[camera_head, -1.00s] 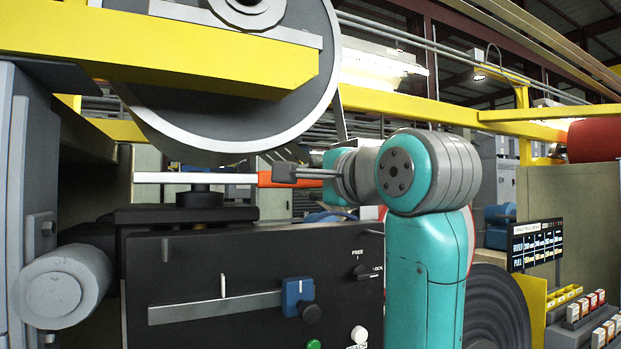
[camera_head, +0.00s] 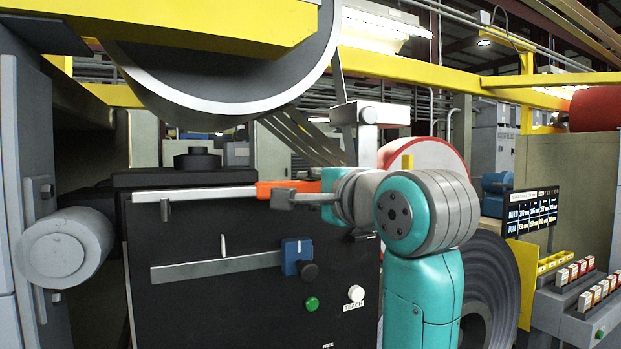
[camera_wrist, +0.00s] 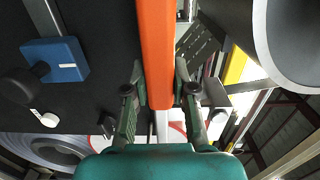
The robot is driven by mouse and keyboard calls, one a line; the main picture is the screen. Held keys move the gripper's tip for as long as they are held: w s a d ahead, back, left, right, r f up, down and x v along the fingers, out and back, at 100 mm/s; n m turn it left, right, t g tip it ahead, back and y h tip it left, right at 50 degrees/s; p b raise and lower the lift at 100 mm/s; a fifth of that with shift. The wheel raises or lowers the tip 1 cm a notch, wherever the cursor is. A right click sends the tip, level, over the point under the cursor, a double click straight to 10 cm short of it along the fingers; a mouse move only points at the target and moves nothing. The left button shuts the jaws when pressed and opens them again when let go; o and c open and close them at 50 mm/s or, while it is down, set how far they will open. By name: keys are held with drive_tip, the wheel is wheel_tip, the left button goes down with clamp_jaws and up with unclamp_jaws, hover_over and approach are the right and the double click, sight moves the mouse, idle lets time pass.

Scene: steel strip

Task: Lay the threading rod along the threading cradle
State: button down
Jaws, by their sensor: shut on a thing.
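The threading rod is a long bar with a white length (camera_head: 195,194) to the left and an orange length (camera_head: 270,187) to the right. It lies near level along the top of the black panel front. My gripper (camera_head: 297,193) is shut on the orange part, which runs up between the two fingers (camera_wrist: 160,85) in the wrist view. A short peg (camera_head: 165,210) shows just below the white part near its left end; I cannot tell whether they touch. I cannot make out the threading cradle for sure; the peg may belong to it.
The black panel (camera_head: 205,295) carries a slanted grey bar (camera_head: 215,268), a blue block (camera_head: 297,257) with a knob, and green and white buttons. A large roll (camera_head: 220,85) hangs above. A grey cylinder (camera_head: 65,255) juts out at left. A dark coil (camera_head: 485,280) stands at right.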

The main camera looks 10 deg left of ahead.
drive_tip(key=shift+f, duration=0.6)
idle(0.6)
drive_tip(key=c, duration=0.9)
unclamp_jaws()
drive_tip(key=shift+o, duration=0.2)
drive_tip(key=v, duration=1.2)
